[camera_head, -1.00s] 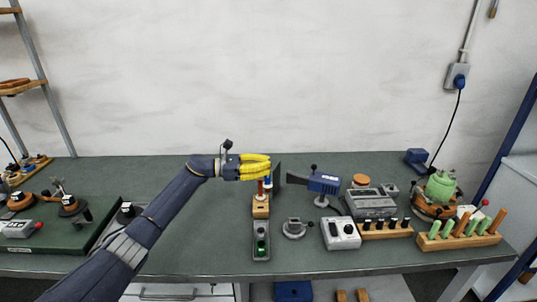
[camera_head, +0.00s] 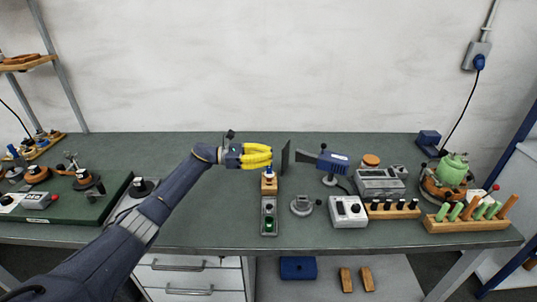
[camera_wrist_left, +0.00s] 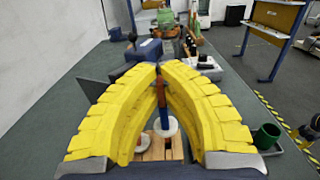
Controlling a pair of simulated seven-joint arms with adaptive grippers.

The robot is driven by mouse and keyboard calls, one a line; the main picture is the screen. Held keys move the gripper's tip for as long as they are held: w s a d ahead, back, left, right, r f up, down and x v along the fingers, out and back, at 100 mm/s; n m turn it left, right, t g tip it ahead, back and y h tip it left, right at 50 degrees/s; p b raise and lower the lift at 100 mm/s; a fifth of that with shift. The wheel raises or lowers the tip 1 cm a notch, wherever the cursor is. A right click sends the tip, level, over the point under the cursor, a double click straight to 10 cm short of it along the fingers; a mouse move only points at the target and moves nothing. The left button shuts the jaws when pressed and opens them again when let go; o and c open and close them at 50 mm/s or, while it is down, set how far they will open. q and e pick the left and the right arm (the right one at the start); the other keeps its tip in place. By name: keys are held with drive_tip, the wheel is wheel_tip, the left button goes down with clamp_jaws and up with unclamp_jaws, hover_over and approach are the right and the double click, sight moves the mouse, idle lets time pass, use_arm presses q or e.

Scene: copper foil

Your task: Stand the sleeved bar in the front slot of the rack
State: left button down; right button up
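My left gripper (camera_head: 271,157), with yellow fingers, is above a small wooden block (camera_head: 269,186) at mid-table. In the left wrist view its fingertips (camera_wrist_left: 160,68) meet around the upper end of a slim upright bar (camera_wrist_left: 161,92), red-brown above. Blue shows directly below the red-brown, over a white disc (camera_wrist_left: 166,128); I cannot tell whether the blue belongs to the bar. A second pale disc (camera_wrist_left: 142,142) is on the block to the left. A wooden rack (camera_head: 470,226) at the right holds several tilted green and brown bars. My right gripper is not in view.
A dark upright plate (camera_head: 285,158) stands just right of my fingertips. A blue tool on a stand (camera_head: 333,163) and a white box (camera_head: 347,210) are farther right. Table between the block and left green board (camera_head: 60,220) is partly clear.

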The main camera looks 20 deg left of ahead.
use_arm(q)
drive_tip(key=shift+f, duration=2.15)
idle(1.7)
drive_tip(key=c, duration=1.5)
unclamp_jaws()
drive_tip(key=v, duration=1.2)
drive_tip(key=o, duration=0.4)
drive_tip(key=shift+r, duration=1.05)
